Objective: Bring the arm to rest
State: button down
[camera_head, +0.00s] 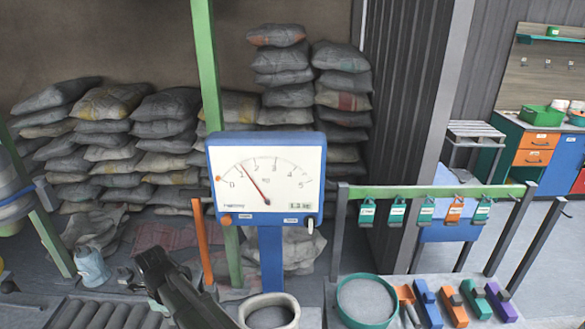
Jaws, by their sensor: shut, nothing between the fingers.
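My gripper (152,262) shows as a dark shape at the lower left of centre, at the end of my arm, which rises from the bottom edge. Its fingers are shut with nothing visible between them. It is in the air, in front of the floor and the stacked bags, left of an orange post (203,245). It appears apart from everything around it. The exact fingertips are hard to make out.
A blue dial scale (268,155) stands right of my gripper. Below it are a pale container (291,302) and a green-rimmed tub of grey powder (365,300). Coloured tools (455,305) and a tag rail (430,191) are at right. Grey bags (165,103) fill the back.

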jog(key=a+b, duration=0.1)
jog(key=a, duration=0.6)
jog(key=shift+w+a, duration=0.2)
jog(key=shift+a, duration=0.15)
